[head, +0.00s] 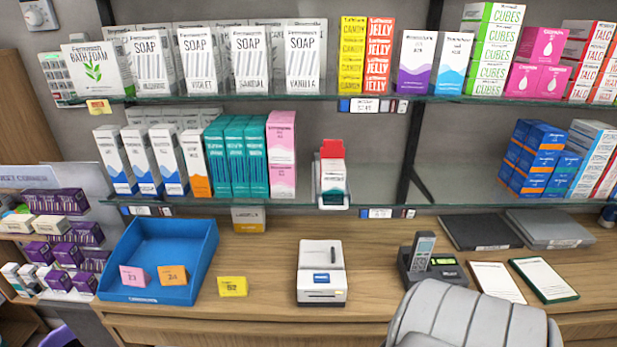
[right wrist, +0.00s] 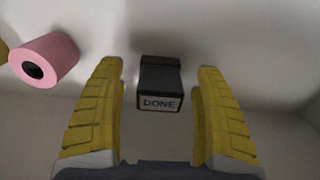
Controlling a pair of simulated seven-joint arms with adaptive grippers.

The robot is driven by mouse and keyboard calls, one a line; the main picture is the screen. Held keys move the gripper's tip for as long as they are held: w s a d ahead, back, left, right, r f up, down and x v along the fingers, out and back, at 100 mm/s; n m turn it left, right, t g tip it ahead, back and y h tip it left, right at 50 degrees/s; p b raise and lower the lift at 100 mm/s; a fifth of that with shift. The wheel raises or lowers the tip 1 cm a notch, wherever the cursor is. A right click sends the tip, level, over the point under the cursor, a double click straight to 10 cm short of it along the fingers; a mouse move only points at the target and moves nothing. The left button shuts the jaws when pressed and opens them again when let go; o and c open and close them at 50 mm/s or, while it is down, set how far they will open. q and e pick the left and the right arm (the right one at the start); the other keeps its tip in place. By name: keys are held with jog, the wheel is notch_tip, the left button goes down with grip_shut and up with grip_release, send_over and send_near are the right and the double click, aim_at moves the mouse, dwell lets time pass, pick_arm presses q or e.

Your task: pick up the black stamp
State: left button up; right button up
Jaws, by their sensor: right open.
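The black stamp (right wrist: 160,76) shows in the right wrist view, with a pale end face reading "DONE" turned towards the camera. It is on a pale grey surface. My right gripper (right wrist: 158,70) is open, with one yellow finger on each side of the stamp in the picture. Gaps show between the stamp and both fingers, and I cannot tell how far beyond the fingertips it is. I do not find the stamp in the head view. Neither gripper shows in the head view.
A pink roll (right wrist: 45,60) is left of the fingers in the right wrist view. A grey ribbed seat back (head: 475,315) is in front.

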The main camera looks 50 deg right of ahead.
jog(key=shift+f, duration=1.15)
jog(key=c, duration=1.3)
